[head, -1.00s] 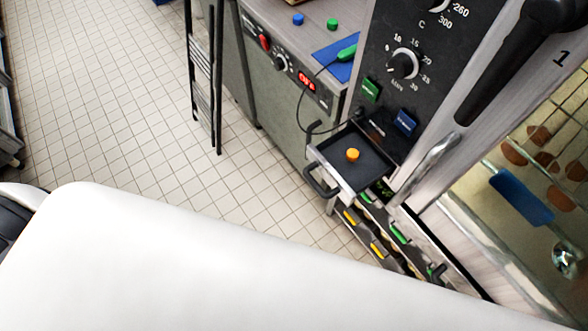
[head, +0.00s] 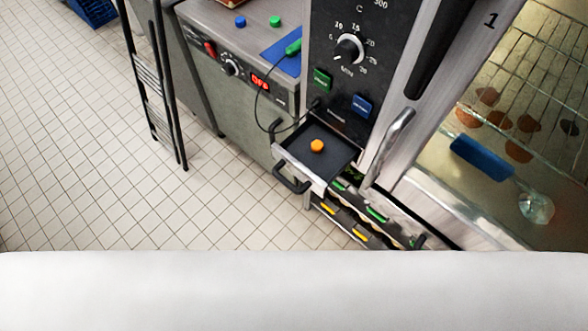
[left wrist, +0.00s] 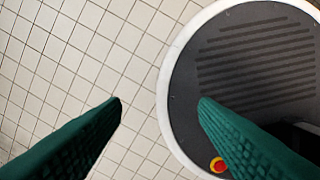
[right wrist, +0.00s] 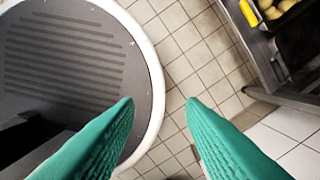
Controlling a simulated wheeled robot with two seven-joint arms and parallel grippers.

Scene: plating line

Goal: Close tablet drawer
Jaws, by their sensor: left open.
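The tablet drawer (head: 330,158) juts out open from the lower front of the oven in the head view. It is a shallow dark tray with a black handle (head: 291,180) on its front, and an orange tablet (head: 317,146) lies in it. My left gripper (left wrist: 160,100) shows only in the left wrist view, with its green fingers apart over the tiled floor and nothing between them. My right gripper (right wrist: 160,100) shows only in the right wrist view, also with fingers apart and empty. Neither gripper is at the drawer.
The oven panel (head: 348,80) rises above the drawer, with a large door handle (head: 388,143) to the right. Racks with green and yellow items (head: 360,215) sit below the drawer. A steel counter (head: 230,90) and a dark ladder-like frame (head: 160,95) stand left. Tiled floor (head: 90,170) is free.

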